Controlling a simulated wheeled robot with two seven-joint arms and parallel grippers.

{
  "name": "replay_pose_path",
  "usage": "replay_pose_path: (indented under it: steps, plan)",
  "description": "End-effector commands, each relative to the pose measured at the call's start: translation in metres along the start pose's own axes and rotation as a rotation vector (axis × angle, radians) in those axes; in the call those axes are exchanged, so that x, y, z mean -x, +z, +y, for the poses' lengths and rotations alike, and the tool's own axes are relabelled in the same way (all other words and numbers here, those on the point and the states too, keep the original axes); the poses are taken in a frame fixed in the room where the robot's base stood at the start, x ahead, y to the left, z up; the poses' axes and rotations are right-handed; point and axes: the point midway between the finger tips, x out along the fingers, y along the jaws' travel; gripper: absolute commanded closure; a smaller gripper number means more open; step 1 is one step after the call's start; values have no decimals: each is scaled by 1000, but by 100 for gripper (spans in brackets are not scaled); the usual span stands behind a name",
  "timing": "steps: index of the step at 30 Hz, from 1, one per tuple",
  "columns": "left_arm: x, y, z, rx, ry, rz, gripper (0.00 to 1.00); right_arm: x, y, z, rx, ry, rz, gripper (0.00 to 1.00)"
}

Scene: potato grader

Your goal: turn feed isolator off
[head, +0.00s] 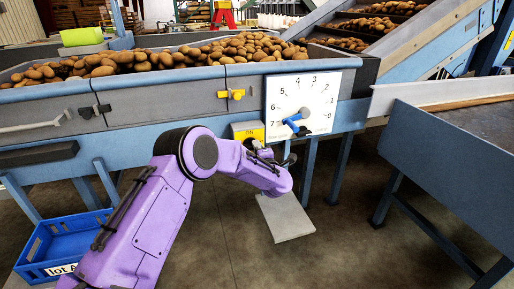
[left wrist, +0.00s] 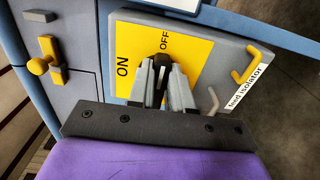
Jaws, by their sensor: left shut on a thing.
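The feed isolator is a grey box with a yellow plate (left wrist: 195,52) marked ON and OFF. It also shows below the potato hopper in the head view (head: 247,131), where my arm partly covers it. My left gripper (left wrist: 165,80) is shut on the isolator's black handle (left wrist: 161,62), with a grey finger on either side. The visible end of the handle lies just below the word OFF in the left wrist view. The fingers hide part of the handle, so its exact angle is hard to tell. My right gripper is not in view.
A white dial with a blue pointer (head: 293,122) is right of the isolator. A yellow knob (left wrist: 37,66) sits on the panel. The hopper (head: 160,98) holds potatoes. A blue crate (head: 60,245) is at lower left; a blue-sided table (head: 450,150) stands right.

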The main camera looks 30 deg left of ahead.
Motion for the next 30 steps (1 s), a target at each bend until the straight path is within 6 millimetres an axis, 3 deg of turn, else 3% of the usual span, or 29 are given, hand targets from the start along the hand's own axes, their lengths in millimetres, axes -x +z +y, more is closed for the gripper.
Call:
replay_pose_path:
  steps: [18, 19, 21, 30]
  plan:
    - [0, 0, -1, -41, -1, 0, 100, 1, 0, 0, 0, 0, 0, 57]
    - [0, 0, -2, -41, -1, 0, 74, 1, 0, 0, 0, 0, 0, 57]
    - [0, 0, -1, -41, -1, 0, 55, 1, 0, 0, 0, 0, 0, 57]
    - [2, 0, -1, -38, 0, 0, 55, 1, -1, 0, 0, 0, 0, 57]
